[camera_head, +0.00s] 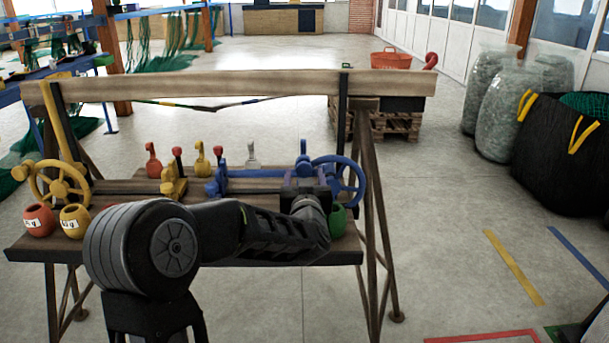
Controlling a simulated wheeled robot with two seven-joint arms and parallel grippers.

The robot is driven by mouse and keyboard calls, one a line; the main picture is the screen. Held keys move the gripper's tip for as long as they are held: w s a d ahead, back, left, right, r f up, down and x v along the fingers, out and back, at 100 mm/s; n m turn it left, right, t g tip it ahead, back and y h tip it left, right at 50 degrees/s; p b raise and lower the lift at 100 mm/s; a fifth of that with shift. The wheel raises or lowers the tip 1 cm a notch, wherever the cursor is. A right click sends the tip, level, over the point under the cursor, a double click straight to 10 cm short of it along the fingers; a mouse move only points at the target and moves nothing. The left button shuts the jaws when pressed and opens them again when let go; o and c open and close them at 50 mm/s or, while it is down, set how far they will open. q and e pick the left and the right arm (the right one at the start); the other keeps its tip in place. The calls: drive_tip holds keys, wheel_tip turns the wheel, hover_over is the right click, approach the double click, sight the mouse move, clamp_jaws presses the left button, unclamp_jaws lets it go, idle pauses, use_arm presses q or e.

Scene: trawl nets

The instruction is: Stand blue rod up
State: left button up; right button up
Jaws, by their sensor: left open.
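A blue rod (258,173) lies flat across the wooden bench, with a blue handwheel (352,186) at its right. My left arm reaches across the front of the bench from the left. My left gripper (306,178) is at the right part of the rod, beside the wheel, and is open. Its fingertips are small and partly hidden against the blue parts, so I cannot tell whether they touch the rod. My right gripper is out of view.
The bench (30,247) also holds a yellow handwheel (60,187), red and yellow pots (39,220), a green pot (338,221) and several coloured levers. A wooden beam (240,86) crosses behind.

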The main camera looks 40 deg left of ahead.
use_arm(q)
drive_tip(key=shift+w+a, duration=0.35)
drive_tip(key=shift+w, duration=0.1)
clamp_jaws()
idle(0.4)
idle(0.3)
